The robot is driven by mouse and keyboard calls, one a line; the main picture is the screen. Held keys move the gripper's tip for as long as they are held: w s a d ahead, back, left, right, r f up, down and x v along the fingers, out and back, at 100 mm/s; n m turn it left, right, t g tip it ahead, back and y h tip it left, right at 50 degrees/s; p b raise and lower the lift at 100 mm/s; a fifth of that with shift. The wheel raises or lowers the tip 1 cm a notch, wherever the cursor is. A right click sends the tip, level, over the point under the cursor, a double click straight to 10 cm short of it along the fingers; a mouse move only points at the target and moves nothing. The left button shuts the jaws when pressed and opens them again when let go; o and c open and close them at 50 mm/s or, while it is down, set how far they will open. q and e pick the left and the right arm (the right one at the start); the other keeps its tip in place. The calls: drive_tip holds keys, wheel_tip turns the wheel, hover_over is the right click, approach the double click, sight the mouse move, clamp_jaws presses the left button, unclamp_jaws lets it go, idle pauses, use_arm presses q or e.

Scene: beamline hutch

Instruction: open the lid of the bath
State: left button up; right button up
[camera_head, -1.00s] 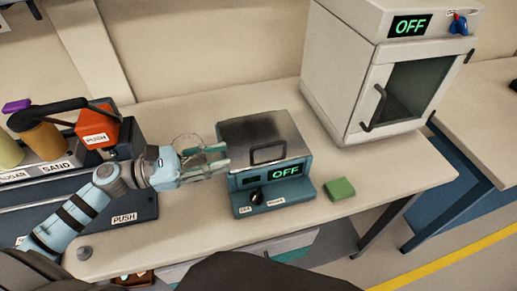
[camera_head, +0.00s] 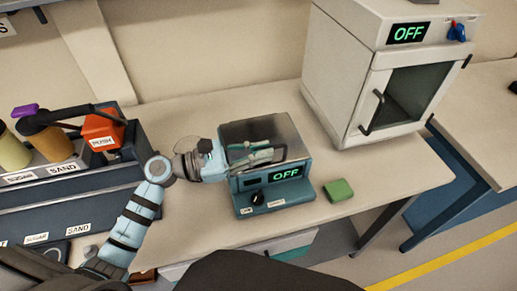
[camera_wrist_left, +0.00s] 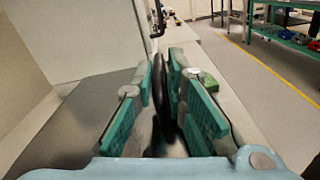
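The bath (camera_head: 305,190) is a teal box on the bench with a lit OFF display and a black knob. Its grey metal lid (camera_head: 280,127) is shut and has a dark bar handle (camera_head: 285,151). My left gripper (camera_head: 272,148) reaches over the lid from the left, at the handle. In the left wrist view, the teal finger pads (camera_wrist_left: 165,85) stand on either side of the dark handle (camera_wrist_left: 160,115), with narrow gaps seeming to show beside it. The fingers hide part of the handle in the head view. My right gripper is not in view.
A white oven (camera_head: 350,80) with an OFF display stands behind to the right. A green block (camera_head: 338,190) lies right of the bath. A dispenser rack (camera_head: 70,190) with sugar and sand labels stands left. The bench front right is clear.

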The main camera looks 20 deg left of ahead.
sight(252, 138)
use_arm(q)
drive_tip(key=shift+r, duration=0.1)
clamp_jaws()
drive_tip(key=shift+w+r+n+p, duration=0.1)
drive_tip(key=shift+r+n+p, duration=0.3)
drive_tip(key=shift+r+p, duration=0.25)
drive_tip(key=r+n+p, duration=0.1)
drive_tip(key=w+a+r+n+p, duration=0.1)
drive_tip(key=r, duration=0.1)
drive_tip(key=w+r+n+p, duration=0.1)
drive_tip(key=p, duration=0.1)
drive_tip(key=shift+a+r+n, duration=0.2)
drive_tip(key=shift+r+n, duration=0.1)
drive_tip(key=w+a+r+n+b, duration=0.3)
drive_tip(key=w+a+n, duration=0.6)
drive_tip(key=w+n, duration=0.5)
drive_tip(key=shift+w+a+r+n, duration=0.15)
drive_tip(key=shift+w+r+n, duration=0.2)
drive_tip(key=shift+r, duration=0.35)
